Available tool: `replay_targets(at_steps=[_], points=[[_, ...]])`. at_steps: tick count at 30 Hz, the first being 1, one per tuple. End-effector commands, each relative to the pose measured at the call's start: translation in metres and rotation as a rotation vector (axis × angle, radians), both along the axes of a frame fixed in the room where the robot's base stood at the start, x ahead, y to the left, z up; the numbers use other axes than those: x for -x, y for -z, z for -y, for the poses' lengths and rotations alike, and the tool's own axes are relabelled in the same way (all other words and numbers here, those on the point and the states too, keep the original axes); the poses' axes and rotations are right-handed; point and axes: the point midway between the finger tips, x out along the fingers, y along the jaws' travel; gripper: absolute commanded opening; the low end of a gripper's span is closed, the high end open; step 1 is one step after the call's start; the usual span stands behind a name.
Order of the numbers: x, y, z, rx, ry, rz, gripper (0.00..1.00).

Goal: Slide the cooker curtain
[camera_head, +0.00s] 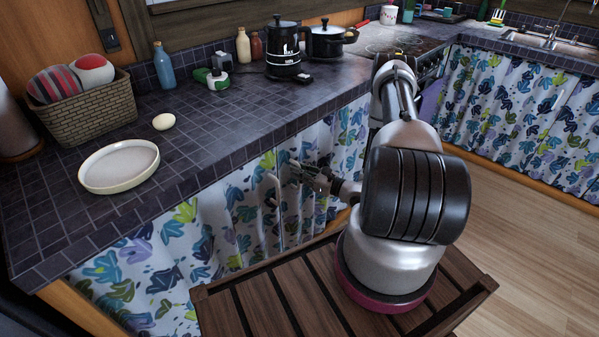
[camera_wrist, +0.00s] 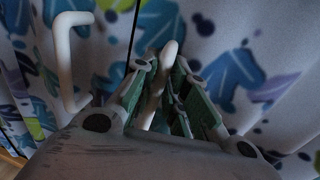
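The cooker curtain hangs below the dark tiled counter, white with blue, green and purple leaf shapes; its left part (camera_head: 185,235) shows in the head view and it fills the wrist view (camera_wrist: 235,45). Two pale upright handles are on it. The left handle (camera_wrist: 62,60) stands free and also shows in the head view (camera_head: 273,190). My gripper (camera_head: 298,172) is at the curtain front, below the counter edge. In the wrist view my gripper (camera_wrist: 163,68) has its green-padded fingers drawn in on both sides of the right handle (camera_wrist: 169,52). The handle's lower part is partly hidden by the fingers.
The counter (camera_head: 215,135) holds a basket (camera_head: 85,108), a plate (camera_head: 118,165), an egg (camera_head: 163,121), bottles and a black kettle (camera_head: 284,50). A slatted wooden surface (camera_head: 290,290) lies under my arm. Open wood floor (camera_head: 520,245) is at right.

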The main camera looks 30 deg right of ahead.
Motion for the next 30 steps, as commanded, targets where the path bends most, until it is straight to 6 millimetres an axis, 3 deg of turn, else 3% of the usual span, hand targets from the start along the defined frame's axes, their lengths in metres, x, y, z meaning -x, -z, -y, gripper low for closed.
replay_targets(at_steps=[1, 4, 20, 23, 30], points=[[0.004, 0.0, -0.008, -0.005, -0.021, -0.002, 0.18], [0.004, 0.0, -0.008, -0.006, -0.02, -0.002, 0.33], [0.005, 0.0, -0.002, -0.003, -0.011, -0.002, 0.33], [0.014, 0.0, 0.005, -0.003, -0.008, -0.002, 0.33], [0.06, 0.0, 0.032, -0.005, -0.006, -0.002, 0.33]])
